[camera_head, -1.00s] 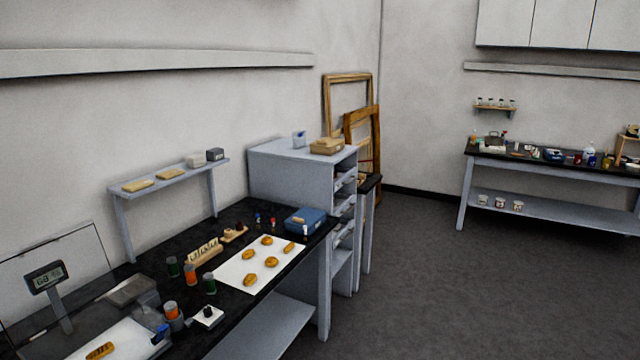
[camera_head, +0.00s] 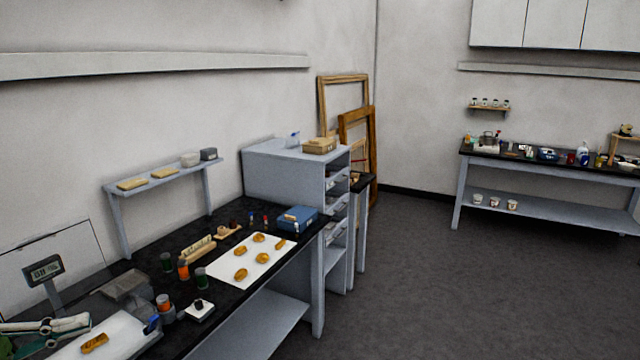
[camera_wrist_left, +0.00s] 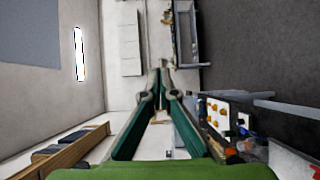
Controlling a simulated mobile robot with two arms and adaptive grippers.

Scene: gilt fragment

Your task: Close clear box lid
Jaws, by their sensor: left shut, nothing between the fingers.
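A clear panel with thin dark edges, which looks like the raised box lid (camera_head: 75,245), stands upright at the left edge of the head view, behind a scale display. In front of it a golden fragment (camera_head: 95,343) lies on a white pad (camera_head: 125,335), with a blue piece (camera_head: 152,325) at the pad's right corner. The box walls are hard to make out. My left gripper (camera_head: 85,322) comes in from the left over the pad's back edge. In the left wrist view its green fingers (camera_wrist_left: 163,72) meet at the tips, shut and empty. My right gripper is not in view.
The scale display (camera_head: 44,270) stands close to the lid. Jars (camera_head: 183,270), a white sheet (camera_head: 250,260) with several golden pieces and a blue box (camera_head: 291,219) crowd the black bench. A wall shelf (camera_head: 165,178) hangs behind. The floor to the right is clear.

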